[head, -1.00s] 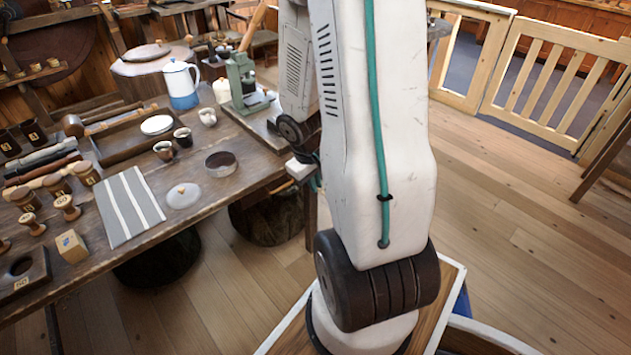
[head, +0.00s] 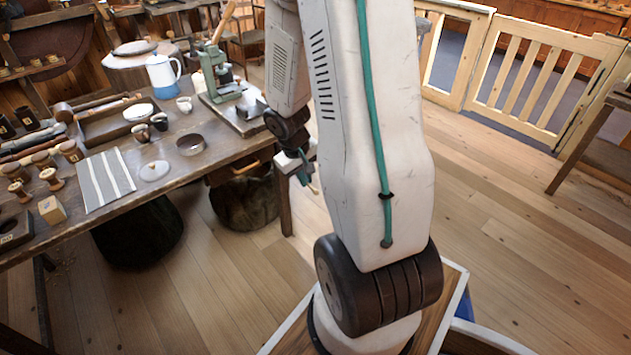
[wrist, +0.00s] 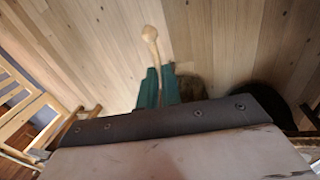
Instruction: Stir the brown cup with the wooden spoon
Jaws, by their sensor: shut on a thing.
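A wooden spoon (wrist: 151,42), pale and slim with a rounded end, stands out from between the teal fingers of my gripper (wrist: 159,78) in the wrist view. My gripper is shut on it. In the head view my gripper (head: 305,172) hangs beside the table's right end, over the floor, and the spoon is hard to make out there. A small brown cup (head: 141,133) stands upright on the table, left of my gripper and well apart from it. A similar darker cup (head: 159,122) stands right behind it. The inside of the brown cup is too small to read.
The wooden table (head: 165,190) also holds a striped cloth (head: 104,180), a white lid (head: 154,171), a dark round bowl (head: 190,145), a blue-white jug (head: 163,75) and a green press (head: 217,75). Dark stumps (head: 247,200) stand below. Floor on the right is open, up to a wooden gate (head: 530,75).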

